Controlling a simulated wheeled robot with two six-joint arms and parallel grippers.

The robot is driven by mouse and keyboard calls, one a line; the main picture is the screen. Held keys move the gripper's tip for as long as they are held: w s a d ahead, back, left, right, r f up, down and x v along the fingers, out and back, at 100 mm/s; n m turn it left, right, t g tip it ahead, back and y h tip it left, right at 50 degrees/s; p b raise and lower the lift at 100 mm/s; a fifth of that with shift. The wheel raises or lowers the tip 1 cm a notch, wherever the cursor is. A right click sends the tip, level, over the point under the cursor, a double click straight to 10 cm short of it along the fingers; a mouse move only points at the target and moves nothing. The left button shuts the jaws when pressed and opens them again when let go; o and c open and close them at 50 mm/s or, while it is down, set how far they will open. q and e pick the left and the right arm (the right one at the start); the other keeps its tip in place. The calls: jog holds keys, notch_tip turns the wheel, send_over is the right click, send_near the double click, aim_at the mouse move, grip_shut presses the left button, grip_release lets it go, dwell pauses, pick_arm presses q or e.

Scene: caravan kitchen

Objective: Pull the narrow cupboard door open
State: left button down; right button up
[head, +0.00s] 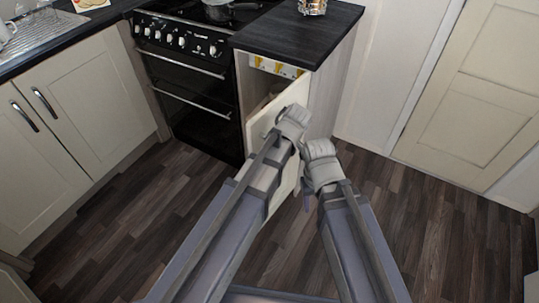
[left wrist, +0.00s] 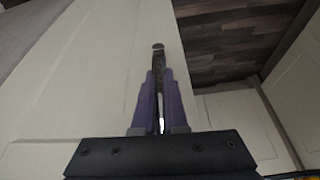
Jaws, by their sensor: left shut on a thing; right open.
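The narrow cupboard (head: 326,92) stands right of the oven, under the dark worktop. Its cream door (head: 263,119) stands partly open, with a gap into the cupboard showing above it. My left gripper (left wrist: 160,98) is shut on the dark door handle (left wrist: 158,52) in the left wrist view, with the door (left wrist: 95,75) filling the left side. In the head view my left wrist covers the handle. My right gripper (head: 307,196) is open beside the door, to the right of my left arm; its fingers are mostly hidden by its wrist.
The black oven (head: 185,85) is left of the cupboard. Cream cupboards with dark handles (head: 43,102) line the left side. A cream panelled door (head: 480,95) is on the right. The wooden floor (head: 430,225) is clear on both sides of my arms.

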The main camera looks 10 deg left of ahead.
pick_arm(q)
jog(key=shift+s, duration=0.1)
jog(key=c, duration=1)
grip_release()
jog(key=shift+o, duration=0.2)
